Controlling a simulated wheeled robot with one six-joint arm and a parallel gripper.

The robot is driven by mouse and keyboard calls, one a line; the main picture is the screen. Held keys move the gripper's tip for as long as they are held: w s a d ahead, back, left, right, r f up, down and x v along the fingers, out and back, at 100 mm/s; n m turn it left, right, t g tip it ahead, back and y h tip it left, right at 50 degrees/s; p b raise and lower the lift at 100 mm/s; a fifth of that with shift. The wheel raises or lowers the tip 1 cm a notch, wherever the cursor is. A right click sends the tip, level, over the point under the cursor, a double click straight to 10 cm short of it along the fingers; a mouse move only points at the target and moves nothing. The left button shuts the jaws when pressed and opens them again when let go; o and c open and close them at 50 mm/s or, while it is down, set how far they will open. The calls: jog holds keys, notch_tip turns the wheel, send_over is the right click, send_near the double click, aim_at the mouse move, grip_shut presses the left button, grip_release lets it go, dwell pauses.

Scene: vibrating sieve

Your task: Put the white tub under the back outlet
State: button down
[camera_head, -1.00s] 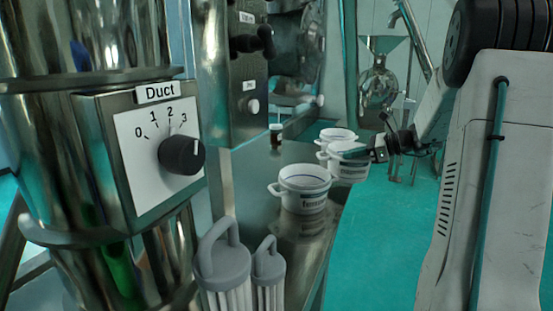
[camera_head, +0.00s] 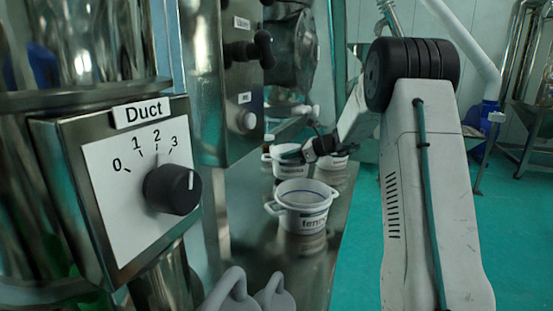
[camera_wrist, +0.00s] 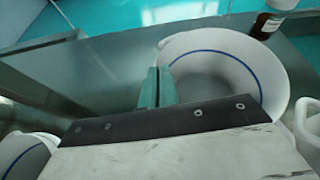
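A white tub (camera_head: 289,166) with a dark label stands out at the back left of the metal surface in the head view. My gripper (camera_head: 306,154) is at its right side. In the wrist view the fingers (camera_wrist: 157,88) are close together at the rim of this white tub (camera_wrist: 225,75), which looks empty with a blue line inside. The gripper appears shut on its rim or handle; the exact contact is partly hidden. I cannot tell whether the tub rests on the surface or hangs just above it. The back outlet is not clearly visible.
A labelled white tub (camera_head: 303,207) stands in front, and another tub (camera_head: 332,162) is partly hidden behind my gripper. A brown bottle (camera_wrist: 267,22) is close to the held tub. The machine with the Duct knob (camera_head: 173,188) fills the left. Grey-handled filters (camera_head: 233,291) are in front.

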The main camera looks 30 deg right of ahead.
aim_at(278, 157)
jog(key=x, duration=0.5)
jog(key=shift+w+r, duration=0.1)
jog(key=shift+r, duration=0.1)
jog(key=c, duration=1.7)
grip_release()
jog(key=shift+f, duration=0.1)
